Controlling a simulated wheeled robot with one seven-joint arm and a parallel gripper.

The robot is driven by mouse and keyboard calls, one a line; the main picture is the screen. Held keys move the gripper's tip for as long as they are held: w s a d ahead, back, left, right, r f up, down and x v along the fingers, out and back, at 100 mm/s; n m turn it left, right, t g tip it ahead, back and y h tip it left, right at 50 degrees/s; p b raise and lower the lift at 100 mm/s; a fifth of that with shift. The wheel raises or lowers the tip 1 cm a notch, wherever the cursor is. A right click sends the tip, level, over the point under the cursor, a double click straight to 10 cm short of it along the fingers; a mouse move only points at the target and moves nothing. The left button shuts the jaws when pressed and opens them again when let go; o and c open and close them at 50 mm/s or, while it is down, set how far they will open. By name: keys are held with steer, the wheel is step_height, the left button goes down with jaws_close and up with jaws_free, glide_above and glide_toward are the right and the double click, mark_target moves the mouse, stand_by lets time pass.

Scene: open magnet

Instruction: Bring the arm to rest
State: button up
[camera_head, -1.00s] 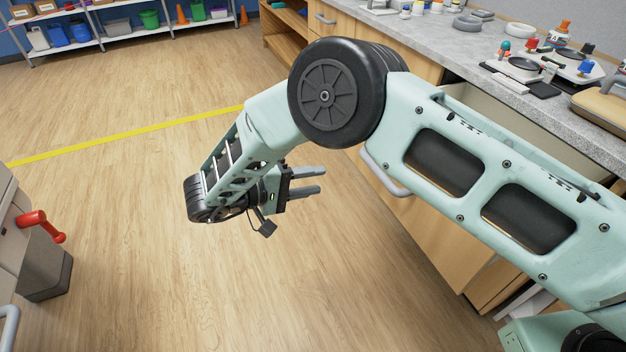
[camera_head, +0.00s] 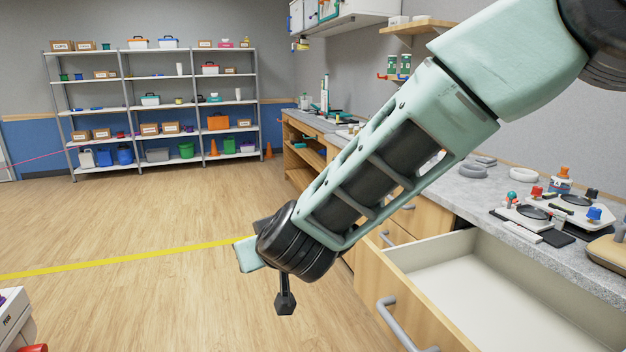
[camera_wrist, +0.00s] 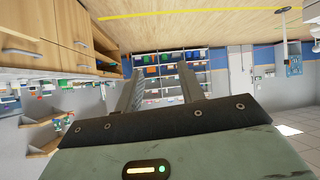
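My pale green arm crosses the head view from the upper right down to the wrist near the bottom middle. My gripper's fingers are hidden behind the wrist in that view. In the wrist view my gripper (camera_wrist: 160,72) shows two parallel fingers standing well apart. Nothing is between them. They point towards the distant shelving, and the picture is upside down, with the floor at the top. My gripper touches nothing that I can see.
A drawer (camera_head: 480,278) stands open below the grey counter (camera_head: 470,190), close to the right of my forearm. Small apparatus (camera_head: 575,210) stands on the counter. Shelving (camera_head: 115,110) is at the back.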

steer(key=s+d+r+n+g+y, duration=0.1)
steer(key=s+d+r+g+y, duration=0.2)
steer(key=s, duration=0.6)
steer(key=s+d+f+g+h+p, duration=0.2)
steer(key=s+d+g+h, duration=0.5)
steer(key=s+d, duration=1.2)
steer(key=shift+s+d+f, duration=0.2)
steer(key=shift+d+f, duration=0.05)
steer(key=shift+d, duration=0.6)
